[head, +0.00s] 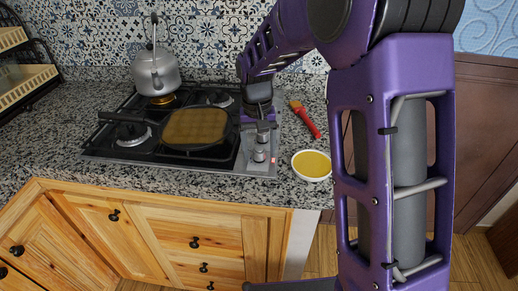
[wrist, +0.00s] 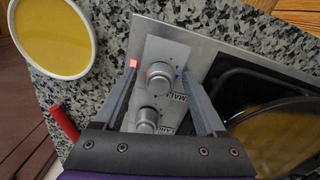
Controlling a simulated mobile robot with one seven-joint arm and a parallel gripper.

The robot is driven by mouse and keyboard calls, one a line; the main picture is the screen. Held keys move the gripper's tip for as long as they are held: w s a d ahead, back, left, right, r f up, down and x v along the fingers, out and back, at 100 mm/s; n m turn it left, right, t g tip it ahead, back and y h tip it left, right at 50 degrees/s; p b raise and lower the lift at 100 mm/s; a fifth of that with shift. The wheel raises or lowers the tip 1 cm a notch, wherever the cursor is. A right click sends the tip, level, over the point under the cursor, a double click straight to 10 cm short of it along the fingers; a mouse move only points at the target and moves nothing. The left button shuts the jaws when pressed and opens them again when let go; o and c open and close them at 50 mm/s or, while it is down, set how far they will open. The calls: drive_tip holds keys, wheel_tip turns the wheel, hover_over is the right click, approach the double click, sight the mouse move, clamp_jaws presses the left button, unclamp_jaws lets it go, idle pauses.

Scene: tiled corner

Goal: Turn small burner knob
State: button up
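The small burner knob (wrist: 160,80) is a round silver knob beside lettering that reads "MALL" in the wrist view. In the head view it seems to be the front knob (head: 259,155) on the cooktop's right strip. A second silver knob (wrist: 147,118) sits behind it, nearer my gripper's palm. My gripper (wrist: 158,77) is open, with one finger on each side of the knobs in the wrist view. There are visible gaps between the fingers and the small knob, and nothing is held. In the head view my gripper (head: 259,127) points down over the knob strip.
A pan (head: 195,128) sits on the black cooktop (head: 110,152), left of the knobs. A kettle (head: 156,73) stands on the back burner, which glows orange. A bowl of yellow liquid (head: 311,165) and a red-handled brush (head: 306,120) lie to the right.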

sight(257, 149)
wheel_tip(257, 149, up, 17)
drive_tip(key=p, duration=0.2)
drive_tip(key=shift+a+r+p, duration=0.2)
drive_tip(key=shift+a+p, duration=0.1)
drive_tip(key=shift+p, duration=0.05)
idle(0.4)
